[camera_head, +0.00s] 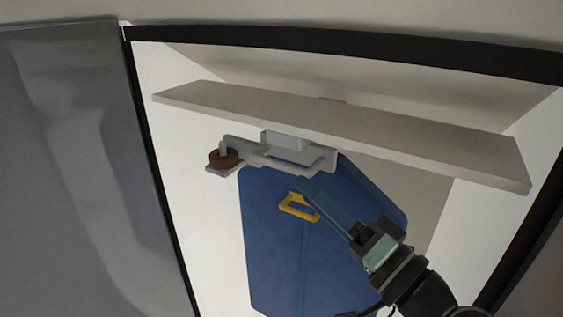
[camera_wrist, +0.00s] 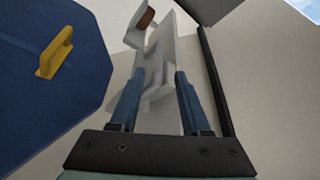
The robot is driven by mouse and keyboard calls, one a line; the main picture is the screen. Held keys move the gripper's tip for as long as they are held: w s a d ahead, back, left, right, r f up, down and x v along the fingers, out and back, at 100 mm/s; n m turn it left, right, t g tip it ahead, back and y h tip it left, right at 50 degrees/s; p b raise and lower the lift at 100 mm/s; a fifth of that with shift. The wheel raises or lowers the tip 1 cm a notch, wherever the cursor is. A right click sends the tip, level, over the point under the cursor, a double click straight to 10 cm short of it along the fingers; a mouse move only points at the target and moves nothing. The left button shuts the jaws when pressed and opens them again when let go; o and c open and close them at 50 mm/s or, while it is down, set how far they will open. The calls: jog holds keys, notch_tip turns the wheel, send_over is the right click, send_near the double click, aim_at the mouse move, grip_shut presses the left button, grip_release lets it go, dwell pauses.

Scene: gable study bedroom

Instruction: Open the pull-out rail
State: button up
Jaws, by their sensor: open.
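The pull-out rail (camera_head: 285,160) is a light grey metal fitting under the shelf. A brown round piece (camera_head: 223,158) sits at its left end. My gripper (camera_head: 303,185) reaches up from the lower right, with its blue fingertips just below the rail's front bar. In the wrist view, my gripper (camera_wrist: 157,80) has its two blue fingers apart. The rail (camera_wrist: 158,50) shows between and beyond them, with the brown piece (camera_wrist: 145,18) at its far end. I cannot tell whether a finger touches the rail. The fingers and the forearm cover part of the blue panel behind.
A pale shelf (camera_head: 340,125) spans above the rail. A blue panel (camera_head: 285,250) with a yellow handle (camera_head: 299,207) stands behind my gripper; the handle also shows in the wrist view (camera_wrist: 57,52). Dark frame edges (camera_head: 340,42) border the opening. A grey door (camera_head: 75,170) is at left.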

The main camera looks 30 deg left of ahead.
aim_at(280, 165)
jog(key=x, duration=0.8)
jog(key=shift+w+a, duration=0.1)
jog(key=shift+a, duration=0.1)
grip_shut()
dwell(1.1)
